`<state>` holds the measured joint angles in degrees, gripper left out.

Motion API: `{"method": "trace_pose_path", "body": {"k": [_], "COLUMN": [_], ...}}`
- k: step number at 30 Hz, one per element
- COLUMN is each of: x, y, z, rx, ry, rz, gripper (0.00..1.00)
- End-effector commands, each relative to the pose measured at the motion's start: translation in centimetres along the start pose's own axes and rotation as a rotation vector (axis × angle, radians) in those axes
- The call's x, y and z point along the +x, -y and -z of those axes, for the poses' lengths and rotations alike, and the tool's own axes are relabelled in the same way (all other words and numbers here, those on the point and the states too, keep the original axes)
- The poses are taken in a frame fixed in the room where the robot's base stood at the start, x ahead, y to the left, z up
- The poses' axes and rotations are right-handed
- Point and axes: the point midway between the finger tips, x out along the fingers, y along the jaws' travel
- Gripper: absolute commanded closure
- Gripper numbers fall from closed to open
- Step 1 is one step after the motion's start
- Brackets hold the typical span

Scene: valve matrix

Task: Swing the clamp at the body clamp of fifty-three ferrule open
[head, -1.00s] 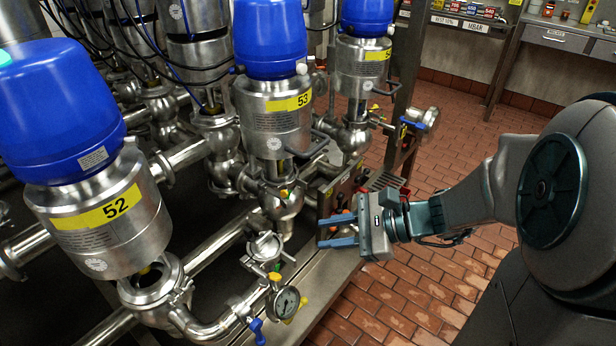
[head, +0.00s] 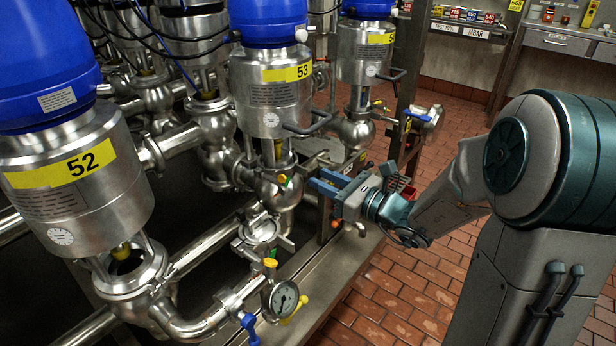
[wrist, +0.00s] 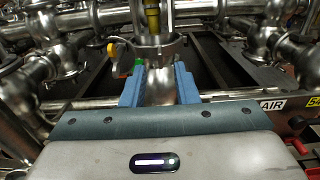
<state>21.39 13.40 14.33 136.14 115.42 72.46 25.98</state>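Valve 53 (head: 271,90) stands upright in the middle of the head view, with a blue cap and a yellow "53" label. The body clamp ring (head: 277,168) sits around its lower neck, above the round steel body (head: 279,190); the ring (wrist: 152,52) also shows in the wrist view. A green bit and an orange-yellow tab sit by the ring. My gripper (head: 316,180) is at the right of this body, blue fingers pointing at it. In the wrist view my gripper (wrist: 159,68) is open, with steel body visible between the fingers. Contact cannot be told.
Valve 52 (head: 75,175) stands front left. A pressure gauge (head: 284,298) and a pipe clamp (head: 260,232) are below valve 53. Another valve (head: 365,50) stands behind to the right. Tiled floor (head: 380,300) is open at right.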

Motion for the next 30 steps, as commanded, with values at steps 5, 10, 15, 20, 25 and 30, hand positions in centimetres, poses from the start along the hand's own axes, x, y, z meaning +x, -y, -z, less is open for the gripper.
{"method": "trace_pose_path", "body": {"k": [5, 10, 15, 20, 25, 30], "x": [3.1, 4.5, 4.9, 4.9, 4.8, 4.8], "y": [0.0, 0.0, 0.0, 0.0, 0.0, 0.1], "z": [0.2, 0.1, 0.0, 0.0, 0.0, 0.0], "rx": [-0.001, -0.001, 0.0, 0.0, 0.0, 0.0], "ry": [0.0, 0.0, -0.001, -0.001, -0.001, -0.001], "rz": [-0.002, 0.0, 0.0, 0.001, 0.001, 0.0], "gripper": [0.73, 0.73, 0.73, 0.73, 1.0, 1.0]}}
